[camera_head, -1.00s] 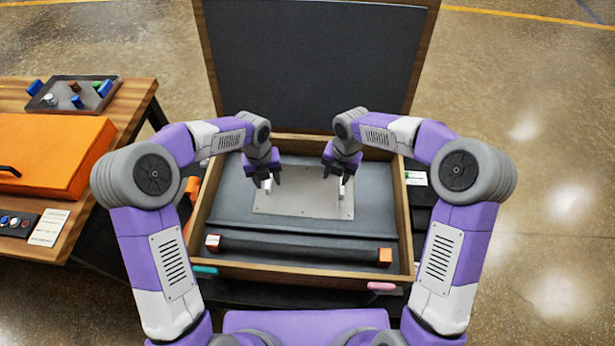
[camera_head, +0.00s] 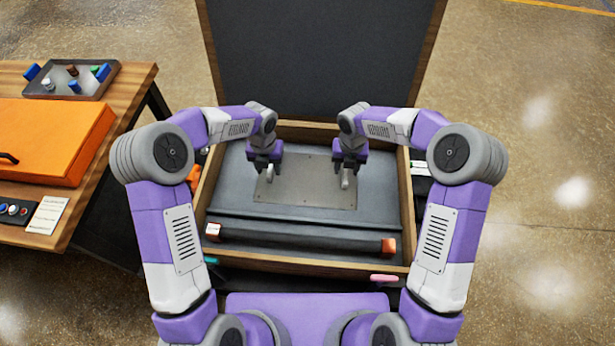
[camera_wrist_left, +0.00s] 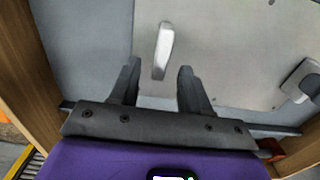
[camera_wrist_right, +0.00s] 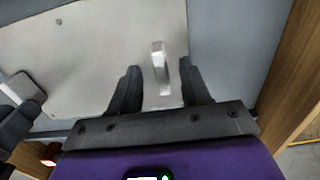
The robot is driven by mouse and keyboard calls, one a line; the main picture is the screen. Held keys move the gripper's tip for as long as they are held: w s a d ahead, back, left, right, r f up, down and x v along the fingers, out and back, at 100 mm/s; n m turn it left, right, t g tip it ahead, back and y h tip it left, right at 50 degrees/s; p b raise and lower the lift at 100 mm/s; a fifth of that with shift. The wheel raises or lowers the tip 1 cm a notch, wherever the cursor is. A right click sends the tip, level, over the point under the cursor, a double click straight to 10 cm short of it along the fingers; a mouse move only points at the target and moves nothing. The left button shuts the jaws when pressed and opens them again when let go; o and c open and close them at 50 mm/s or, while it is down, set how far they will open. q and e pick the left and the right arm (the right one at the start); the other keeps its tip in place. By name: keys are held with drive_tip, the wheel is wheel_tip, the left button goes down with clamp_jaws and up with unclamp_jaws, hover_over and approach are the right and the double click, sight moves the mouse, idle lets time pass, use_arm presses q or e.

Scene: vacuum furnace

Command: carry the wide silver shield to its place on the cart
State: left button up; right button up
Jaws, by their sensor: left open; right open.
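The wide silver shield (camera_head: 306,187) is a flat plate with two upright handles, lying on the grey lining in the wooden-walled cart box. My left gripper (camera_head: 269,175) is open above the shield's left handle. In the left wrist view that handle (camera_wrist_left: 163,48) stands just beyond and between the open fingers (camera_wrist_left: 157,82). My right gripper (camera_head: 346,180) is open at the right handle. In the right wrist view the right handle (camera_wrist_right: 159,66) stands between the open fingers (camera_wrist_right: 156,85). Neither gripper grips a handle.
The box's wooden front wall (camera_head: 300,264) is nearest me, with a dark bar (camera_head: 300,238) inside it. A raised dark lid panel (camera_head: 320,60) stands behind. A wooden table (camera_head: 140,85) at the left holds an orange case (camera_head: 55,140) and a tray (camera_head: 70,93) of small parts.

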sight(269, 171)
use_arm(q)
drive_tip(key=shift+f, duration=1.6)
use_arm(e)
drive_tip(key=shift+f, duration=1.6)
use_arm(q)
clamp_jaws()
use_arm(e)
clamp_jaws()
use_arm(q)
drive_tip(key=shift+r, duration=0.1)
use_arm(e)
drive_tip(key=shift+r, duration=0.1)
